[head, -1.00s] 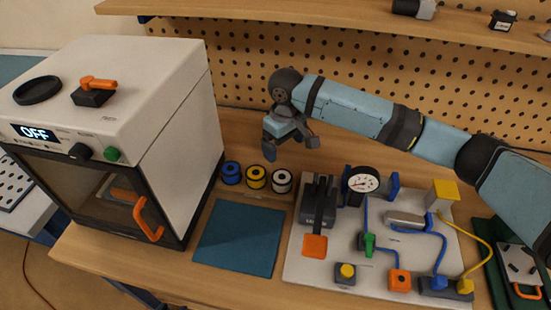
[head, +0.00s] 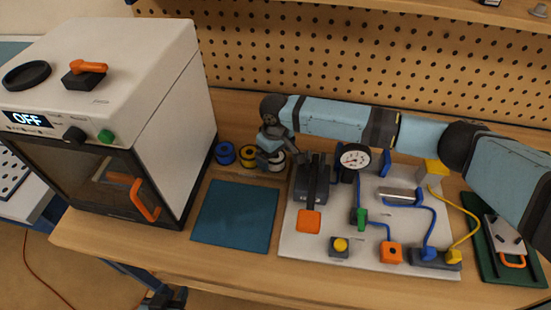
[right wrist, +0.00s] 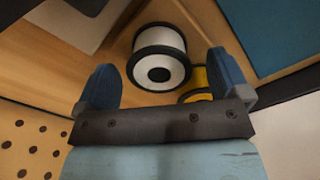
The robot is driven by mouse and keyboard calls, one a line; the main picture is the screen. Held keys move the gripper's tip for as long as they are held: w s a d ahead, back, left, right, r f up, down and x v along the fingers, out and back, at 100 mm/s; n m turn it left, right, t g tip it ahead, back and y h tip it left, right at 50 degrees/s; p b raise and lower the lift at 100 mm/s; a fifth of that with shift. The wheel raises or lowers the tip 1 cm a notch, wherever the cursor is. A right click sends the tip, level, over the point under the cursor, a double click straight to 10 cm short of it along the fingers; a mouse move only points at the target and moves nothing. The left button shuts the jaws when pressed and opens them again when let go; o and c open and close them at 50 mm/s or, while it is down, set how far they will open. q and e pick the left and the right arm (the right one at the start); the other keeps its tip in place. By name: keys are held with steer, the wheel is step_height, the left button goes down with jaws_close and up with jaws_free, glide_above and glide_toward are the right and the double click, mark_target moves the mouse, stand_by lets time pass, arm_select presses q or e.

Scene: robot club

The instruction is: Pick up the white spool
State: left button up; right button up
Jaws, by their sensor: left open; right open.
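The white spool (head: 277,162) with black rims stands at the right end of a row of three spools on the wooden bench. My right gripper (head: 270,155) is at it and hides part of it. In the right wrist view, the white spool (right wrist: 150,44) appears between the two open fingers of my right gripper (right wrist: 161,62). I cannot tell whether they touch it. My left gripper (head: 165,298) shows low at the bottom edge, in front of the bench, and holds nothing I can see.
A yellow spool (head: 249,154) is close beside the white one, with a blue spool (head: 225,153) further left. The oven (head: 165,100) stands left. A blue mat (head: 235,216) lies in front. The lever block (head: 311,185) and gauge board are close on the right.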

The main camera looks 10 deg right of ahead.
steer(key=shift+f, duration=0.95)
steer(key=shift+c, duration=0.3)
steer(key=c, duration=1)
steer(key=shift+r, duration=0.1)
